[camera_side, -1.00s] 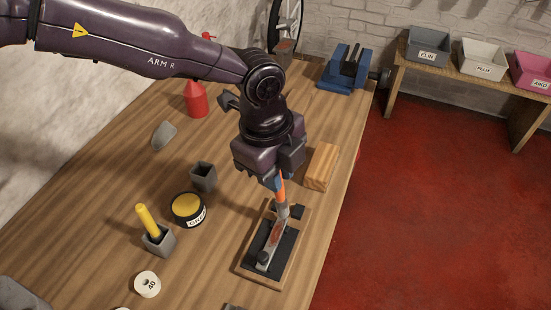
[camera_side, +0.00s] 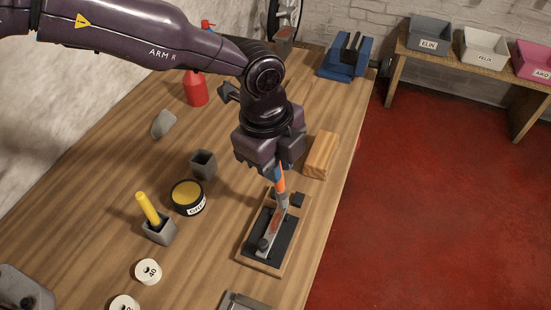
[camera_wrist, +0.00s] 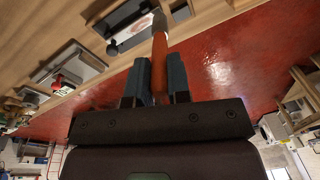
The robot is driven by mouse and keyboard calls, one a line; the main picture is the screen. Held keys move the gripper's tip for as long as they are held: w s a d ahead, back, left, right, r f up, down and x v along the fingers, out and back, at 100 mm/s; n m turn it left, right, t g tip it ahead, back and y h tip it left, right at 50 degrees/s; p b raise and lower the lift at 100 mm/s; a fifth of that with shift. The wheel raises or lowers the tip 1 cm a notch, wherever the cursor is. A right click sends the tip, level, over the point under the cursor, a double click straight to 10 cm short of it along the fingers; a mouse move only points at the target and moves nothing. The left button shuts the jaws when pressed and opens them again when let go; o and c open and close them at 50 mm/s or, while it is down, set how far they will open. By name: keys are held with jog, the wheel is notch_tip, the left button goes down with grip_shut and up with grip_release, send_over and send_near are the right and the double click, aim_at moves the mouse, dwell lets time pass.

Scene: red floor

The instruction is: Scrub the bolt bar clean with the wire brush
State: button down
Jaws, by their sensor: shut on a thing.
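My gripper (camera_side: 278,172) is shut on the orange handle of the wire brush (camera_side: 282,184). The brush points down, and its grey head is at the far end of the bolt bar (camera_side: 266,239). I cannot tell whether the bristles touch the bar. The bar is grey with a reddish rusty patch and lies on a black pad in a wooden-framed holder (camera_side: 246,262). In the wrist view, the blue fingers of my gripper (camera_wrist: 156,78) hold the orange brush handle (camera_wrist: 159,62). The bolt bar (camera_wrist: 132,29) shows beyond, partly hidden by the brush.
A wooden block (camera_side: 321,155) stands right of my gripper. Left are a black tin with yellow top (camera_side: 187,197), a grey cup (camera_side: 203,164), a holder with a yellow stick (camera_side: 158,232) and white discs (camera_side: 148,271). A blue vise (camera_side: 345,60) stands behind.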

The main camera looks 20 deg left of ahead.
jog(key=shift+f, duration=0.6)
dwell(0.4)
jog(key=shift+s, duration=0.8)
jog(key=shift+s, duration=0.1)
jog(key=shift+s, duration=0.75)
jog(key=shift+s+f, duration=0.1)
jog(key=shift+s, duration=0.05)
jog(key=shift+s, duration=0.75)
jog(key=shift+s, duration=0.1)
